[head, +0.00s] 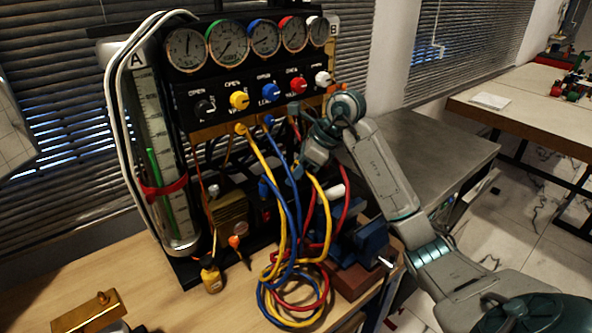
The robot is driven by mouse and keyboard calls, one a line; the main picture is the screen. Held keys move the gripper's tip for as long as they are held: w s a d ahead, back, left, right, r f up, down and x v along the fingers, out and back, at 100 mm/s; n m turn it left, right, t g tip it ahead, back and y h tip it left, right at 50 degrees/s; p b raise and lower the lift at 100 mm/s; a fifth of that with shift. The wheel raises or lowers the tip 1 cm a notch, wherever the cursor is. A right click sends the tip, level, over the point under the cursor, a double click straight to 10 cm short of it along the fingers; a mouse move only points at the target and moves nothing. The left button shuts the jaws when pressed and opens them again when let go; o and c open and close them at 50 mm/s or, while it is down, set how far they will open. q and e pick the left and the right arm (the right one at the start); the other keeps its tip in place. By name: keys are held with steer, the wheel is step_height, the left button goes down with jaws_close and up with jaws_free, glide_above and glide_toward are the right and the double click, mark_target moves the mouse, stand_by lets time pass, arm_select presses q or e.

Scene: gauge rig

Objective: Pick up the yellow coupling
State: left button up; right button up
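A small yellow fitting (240,128) sits under the gauge panel, below the yellow knob, with the yellow hose (262,160) hanging from it; it looks like the yellow coupling. A separate small yellow piece with a dark top (211,277) stands on the wooden bench, and I cannot tell whether it is a coupling. My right gripper (298,170) is below the panel's right half, to the right of the yellow fitting, among the hoses. Its fingers are small and partly lost against the hoses, so its opening is unclear. My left gripper is not in view.
The gauge panel (215,88) carries several dials and coloured knobs. Yellow, blue and red hoses coil on the bench (150,270). A blue vise (362,243) stands right of them. A clear tube (160,150) stands left. A brass block (92,312) lies front left.

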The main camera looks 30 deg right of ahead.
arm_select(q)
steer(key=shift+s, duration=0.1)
arm_select(e)
steer(key=shift+c, duration=0.4)
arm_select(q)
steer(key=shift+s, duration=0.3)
arm_select(e)
jaws_close()
steer(key=shift+r, duration=0.1)
